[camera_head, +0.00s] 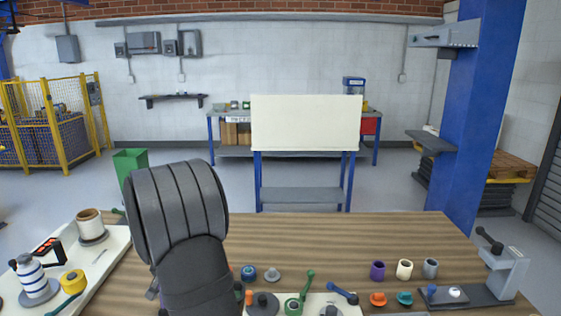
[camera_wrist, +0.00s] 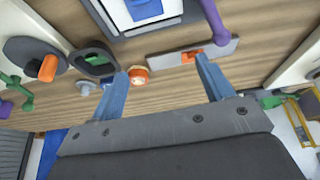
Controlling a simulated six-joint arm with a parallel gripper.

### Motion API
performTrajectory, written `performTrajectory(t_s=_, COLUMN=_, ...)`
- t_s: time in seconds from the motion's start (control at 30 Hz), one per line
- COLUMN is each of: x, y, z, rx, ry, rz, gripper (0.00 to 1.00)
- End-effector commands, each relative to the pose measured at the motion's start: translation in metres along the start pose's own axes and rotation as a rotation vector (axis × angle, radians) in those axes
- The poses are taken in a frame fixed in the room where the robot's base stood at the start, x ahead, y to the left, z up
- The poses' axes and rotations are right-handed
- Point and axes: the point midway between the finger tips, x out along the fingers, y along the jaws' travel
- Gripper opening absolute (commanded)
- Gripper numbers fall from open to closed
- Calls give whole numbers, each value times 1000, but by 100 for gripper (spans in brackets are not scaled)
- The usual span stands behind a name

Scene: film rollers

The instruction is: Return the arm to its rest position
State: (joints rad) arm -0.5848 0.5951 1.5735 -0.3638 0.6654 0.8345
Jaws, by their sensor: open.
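My gripper (camera_wrist: 158,68) shows in the wrist view, its two blue fingers spread apart with nothing held between them. It is tilted over the wooden table (camera_wrist: 165,95). A round orange and white part (camera_wrist: 139,76) lies beyond the gap, near the left finger. A metal plate (camera_wrist: 165,64) with an orange piece lies beyond the right fingertip; I cannot tell whether they touch. In the head view my dark arm rises at the left of the table and hides the gripper and part of the tabletop.
A white board (camera_head: 110,247) with rollers and a striped bottle (camera_head: 31,277) is on the left. Several knobs and levers stand at the front middle. Purple (camera_head: 377,270), cream (camera_head: 404,269) and grey (camera_head: 430,267) cups stand right, beside a clamp fixture (camera_head: 503,268). The table's back middle is clear.

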Motion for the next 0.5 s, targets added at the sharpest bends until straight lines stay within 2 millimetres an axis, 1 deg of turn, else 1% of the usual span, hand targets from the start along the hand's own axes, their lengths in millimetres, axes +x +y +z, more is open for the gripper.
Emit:
performTrajectory(t_s=0.03, x=3, y=-2, z=-9, rx=2, ry=0, rz=1, gripper=73)
performTrajectory(t_s=0.2, x=9, y=-6, z=-30, rx=1, ry=-1, rz=1, gripper=73)
performTrajectory(t_s=0.33, x=12, y=-8, z=-38, rx=-1, ry=-2, rz=0, gripper=73)
performTrajectory(t_s=0.5, x=13, y=-8, z=-42, rx=-2, ry=-2, rz=0, gripper=73)
